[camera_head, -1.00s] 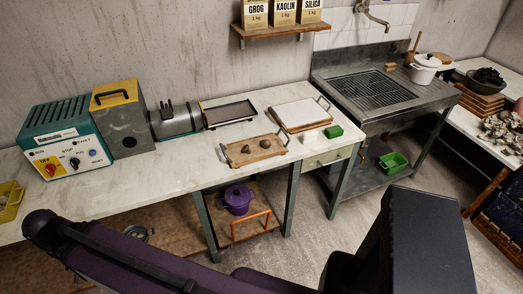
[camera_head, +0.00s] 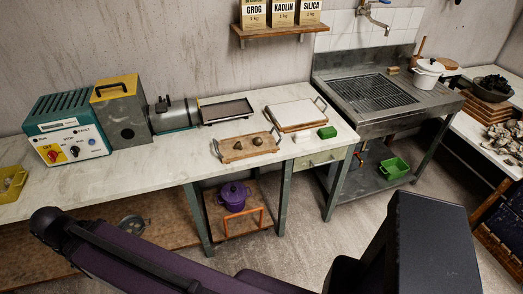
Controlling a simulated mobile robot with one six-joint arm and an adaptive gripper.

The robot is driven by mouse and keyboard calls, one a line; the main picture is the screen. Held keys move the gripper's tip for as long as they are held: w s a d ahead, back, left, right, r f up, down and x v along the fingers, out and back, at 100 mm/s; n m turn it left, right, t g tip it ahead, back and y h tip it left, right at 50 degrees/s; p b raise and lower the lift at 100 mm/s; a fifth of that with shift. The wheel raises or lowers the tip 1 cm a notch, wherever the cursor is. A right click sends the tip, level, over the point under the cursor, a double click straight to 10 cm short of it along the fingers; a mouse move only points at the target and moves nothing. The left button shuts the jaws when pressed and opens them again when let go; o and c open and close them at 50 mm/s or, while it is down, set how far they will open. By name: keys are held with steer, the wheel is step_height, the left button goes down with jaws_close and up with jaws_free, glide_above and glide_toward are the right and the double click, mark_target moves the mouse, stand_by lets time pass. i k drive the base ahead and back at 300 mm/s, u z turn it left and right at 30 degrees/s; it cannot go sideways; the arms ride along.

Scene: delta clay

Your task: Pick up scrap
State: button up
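Two small brown lumps, which look like clay scrap, sit on a wooden tray with handles (camera_head: 231,157) on the white bench. One lump (camera_head: 257,141) is at the tray's right part and the other lump (camera_head: 238,146) is left of it. They are too small to tell more. My purple and black arm crosses the bottom of the view, well in front of the bench. My gripper is not in view.
The white bench (camera_head: 160,167) also holds a teal control box (camera_head: 68,130), a grey machine with a dark tray (camera_head: 226,108), a white slab board (camera_head: 292,112) and a green block (camera_head: 327,132). A steel sink (camera_head: 425,101) stands right. A purple pot (camera_head: 233,199) sits below.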

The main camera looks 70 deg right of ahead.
mark_target(257, 142)
steer(key=k, duration=1.7)
steer(key=z, duration=2.25)
steer(key=i, duration=0.9)
steer(key=u, duration=0.15)
